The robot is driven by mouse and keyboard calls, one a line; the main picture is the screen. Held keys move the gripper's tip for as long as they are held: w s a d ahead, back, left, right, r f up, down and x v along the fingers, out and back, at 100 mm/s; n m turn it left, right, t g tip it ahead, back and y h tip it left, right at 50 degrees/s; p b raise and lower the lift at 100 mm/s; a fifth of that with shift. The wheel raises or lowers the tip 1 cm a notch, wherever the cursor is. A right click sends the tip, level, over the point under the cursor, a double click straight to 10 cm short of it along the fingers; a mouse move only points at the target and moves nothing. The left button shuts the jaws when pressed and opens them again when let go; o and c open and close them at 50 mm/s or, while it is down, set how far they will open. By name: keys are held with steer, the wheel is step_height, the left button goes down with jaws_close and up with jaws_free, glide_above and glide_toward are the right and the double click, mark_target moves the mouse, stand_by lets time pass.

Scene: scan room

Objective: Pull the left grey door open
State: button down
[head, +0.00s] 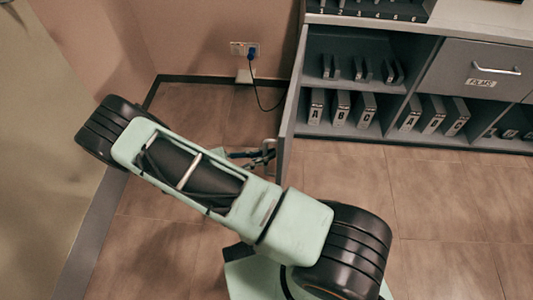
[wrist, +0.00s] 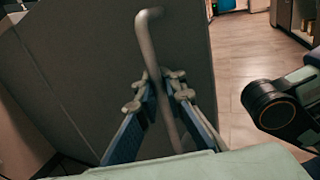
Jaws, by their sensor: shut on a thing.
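The left grey door (head: 292,98) stands swung out from the cabinet and shows nearly edge-on in the head view. Its grey face (wrist: 85,70) fills much of the wrist view. The door's curved metal handle (wrist: 146,38) runs between the fingers of my gripper (wrist: 160,86). My gripper is shut on the handle. In the head view my gripper (head: 262,157) is at the door's near end, partly hidden by my arm.
The opened cabinet (head: 350,45) holds lettered binders (head: 340,108) and smaller boxes on shelves. A closed drawer (head: 480,68) labelled FILMS is to the right. A wall socket (head: 243,48) with a blue plug and dark cable is left of the door. Floor at right is clear.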

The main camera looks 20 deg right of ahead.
steer(key=shift+s+a, duration=0.1)
steer(key=shift+s, duration=0.15)
steer(key=c, duration=2.1)
jaws_free()
steer(key=shift+w, duration=0.1)
steer(key=a, duration=1.2)
